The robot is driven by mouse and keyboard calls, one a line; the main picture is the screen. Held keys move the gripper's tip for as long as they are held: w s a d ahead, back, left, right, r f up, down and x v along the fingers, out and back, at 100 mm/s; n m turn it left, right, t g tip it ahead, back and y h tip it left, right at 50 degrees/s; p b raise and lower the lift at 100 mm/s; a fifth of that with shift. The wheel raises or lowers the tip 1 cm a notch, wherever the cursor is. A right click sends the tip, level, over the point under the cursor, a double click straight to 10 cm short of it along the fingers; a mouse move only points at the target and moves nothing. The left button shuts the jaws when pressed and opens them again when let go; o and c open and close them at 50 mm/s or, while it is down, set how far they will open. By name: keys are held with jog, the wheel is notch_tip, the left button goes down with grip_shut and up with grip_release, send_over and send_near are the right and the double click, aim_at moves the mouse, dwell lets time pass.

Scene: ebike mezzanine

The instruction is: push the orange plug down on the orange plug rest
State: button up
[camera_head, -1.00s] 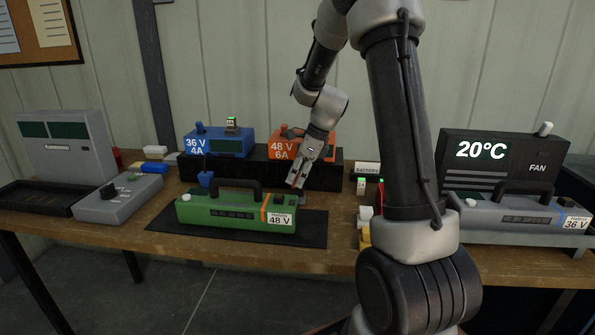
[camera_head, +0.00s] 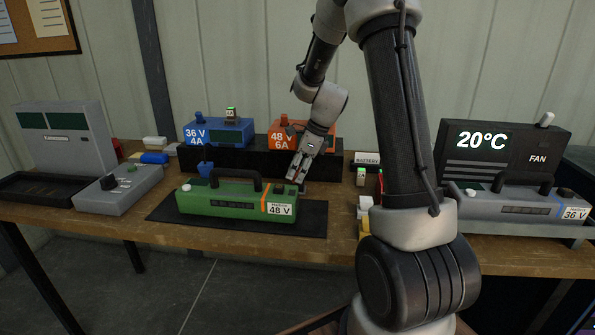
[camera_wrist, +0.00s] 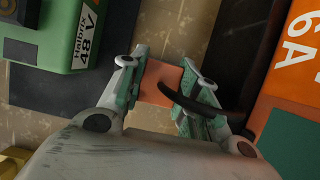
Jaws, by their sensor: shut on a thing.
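My gripper (camera_head: 293,178) is shut on the orange plug (camera_wrist: 160,83), which shows as an orange block between the two fingers in the wrist view. A black cable (camera_wrist: 225,104) runs beside the fingers there. In the head view the gripper points down and left, just behind the right end of the green 48 V battery (camera_head: 235,198) and in front of the black shelf (camera_head: 255,163). The orange 48 V 6A charger (camera_head: 286,133) stands on that shelf, behind the gripper. I cannot make out the orange plug rest; the gripper may hide it.
A blue 36 V charger (camera_head: 214,135) stands left on the shelf, with a blue plug (camera_head: 205,168) in front. The green battery lies on a dark mat (camera_head: 180,214).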

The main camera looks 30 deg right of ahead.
jog(key=shift+f, duration=0.1)
jog(key=o, duration=1.2)
jog(key=shift+c, duration=0.2)
jog(key=w+a+v, duration=0.1)
jog(key=v, duration=1.6)
jog(key=shift+a+r, duration=0.2)
jog(key=shift+r, duration=0.4)
jog(key=shift+s, duration=0.15)
